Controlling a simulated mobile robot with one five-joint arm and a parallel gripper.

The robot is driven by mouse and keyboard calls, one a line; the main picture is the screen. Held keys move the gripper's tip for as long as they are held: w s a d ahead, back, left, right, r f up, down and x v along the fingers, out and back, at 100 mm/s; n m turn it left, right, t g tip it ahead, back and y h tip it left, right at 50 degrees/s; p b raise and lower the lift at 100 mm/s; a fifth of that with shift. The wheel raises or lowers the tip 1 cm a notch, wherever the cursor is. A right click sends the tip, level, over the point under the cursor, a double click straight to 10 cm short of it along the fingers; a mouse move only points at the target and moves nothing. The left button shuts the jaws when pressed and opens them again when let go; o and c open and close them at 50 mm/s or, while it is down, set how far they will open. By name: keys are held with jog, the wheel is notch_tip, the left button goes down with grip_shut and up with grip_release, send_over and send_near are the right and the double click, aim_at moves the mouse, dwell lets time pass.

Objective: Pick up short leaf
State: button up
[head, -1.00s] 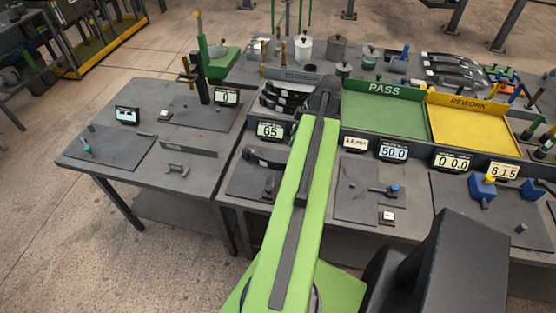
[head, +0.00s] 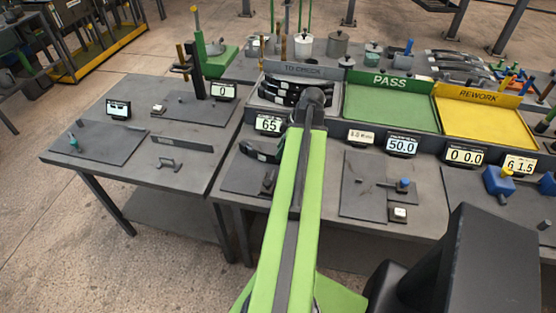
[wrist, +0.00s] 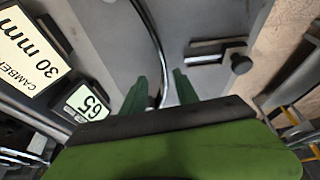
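A dark curved leaf (head: 262,151) stands on the bench plate in front of the 65 display in the head view; part of it lies close to my arm. In the wrist view a thin, curved leaf edge (wrist: 157,38) runs down from the top and reaches the gap between my green fingers. My gripper (wrist: 160,90) is open, with the fingers apart on either side of the leaf's near end. I cannot tell whether either finger touches it. In the head view my gripper is hidden by my arm.
The 65 display (head: 268,124) and a camber card (wrist: 32,48) are close by. A dark stop with a knob (wrist: 236,62) is to the right. More dark leaves (head: 285,92) lie in the TO CHECK tray. PASS (head: 385,112) and REWORK (head: 482,120) trays are right.

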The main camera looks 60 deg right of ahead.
aim_at(276, 164)
jog(key=b+x, duration=0.4)
jog(key=x, duration=0.1)
jog(key=shift+s+a+f+b, duration=0.15)
jog(key=shift+a+b, duration=0.1)
jog(key=shift+b, duration=0.1)
jog(key=shift+r, duration=0.2)
grip_shut()
